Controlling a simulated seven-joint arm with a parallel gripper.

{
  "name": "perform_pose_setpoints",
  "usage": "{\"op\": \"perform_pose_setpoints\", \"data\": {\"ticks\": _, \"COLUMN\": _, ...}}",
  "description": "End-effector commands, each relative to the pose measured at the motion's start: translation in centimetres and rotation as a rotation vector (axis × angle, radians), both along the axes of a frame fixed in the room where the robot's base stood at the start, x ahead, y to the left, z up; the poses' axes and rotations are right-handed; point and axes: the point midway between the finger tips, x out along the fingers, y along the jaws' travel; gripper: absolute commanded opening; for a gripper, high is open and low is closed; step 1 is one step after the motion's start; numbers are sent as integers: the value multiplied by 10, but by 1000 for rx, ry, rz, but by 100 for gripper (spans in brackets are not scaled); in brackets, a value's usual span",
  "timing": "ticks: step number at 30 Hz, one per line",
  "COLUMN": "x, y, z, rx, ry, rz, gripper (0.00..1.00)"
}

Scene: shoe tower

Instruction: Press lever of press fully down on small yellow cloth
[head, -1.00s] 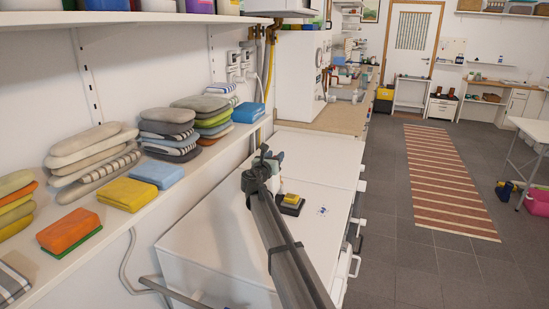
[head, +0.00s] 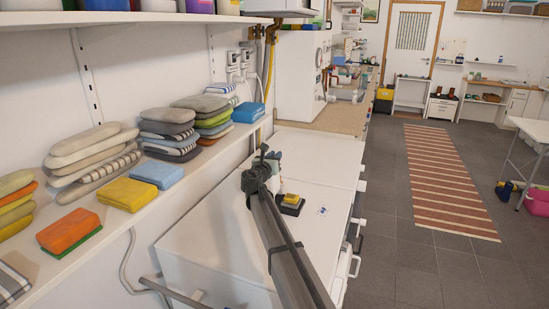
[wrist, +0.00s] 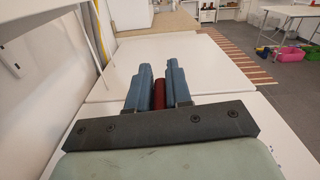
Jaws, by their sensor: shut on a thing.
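The small yellow cloth (head: 291,198) lies on a dark press base (head: 289,209) on the white worktop, just right of my arm in the head view. My gripper (wrist: 159,88) has blue fingers, shut on a dark red upright piece, which looks like the grip of the press lever (wrist: 159,90). In the head view my gripper (head: 274,160) is above and behind the cloth, apart from it. The rest of the lever and its link to the base are hidden behind my arm. The cloth does not show in the wrist view.
A shelf (head: 150,215) along the left wall holds stacked cushion-like pads, a yellow sponge (head: 128,194), a blue one (head: 157,174) and an orange one (head: 68,231). The white worktop (head: 325,175) is mostly bare. A striped rug (head: 440,180) lies on the floor.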

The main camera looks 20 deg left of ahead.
Motion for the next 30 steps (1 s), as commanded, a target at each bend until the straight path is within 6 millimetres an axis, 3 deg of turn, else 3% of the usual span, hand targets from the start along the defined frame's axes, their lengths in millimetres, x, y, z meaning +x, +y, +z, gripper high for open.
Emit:
{"op": "perform_pose_setpoints", "data": {"ticks": 8, "x": 0, "y": -4, "z": 0, "rx": 21, "ry": 0, "rz": 0, "gripper": 0}}
{"op": "perform_pose_setpoints", "data": {"ticks": 14, "x": -1, "y": -17, "z": 0, "rx": 104, "ry": 0, "rz": 0, "gripper": 0}}
{"op": "perform_pose_setpoints", "data": {"ticks": 30, "x": -2, "y": -84, "z": -18, "rx": 583, "ry": 1, "rz": -2, "gripper": 0}}
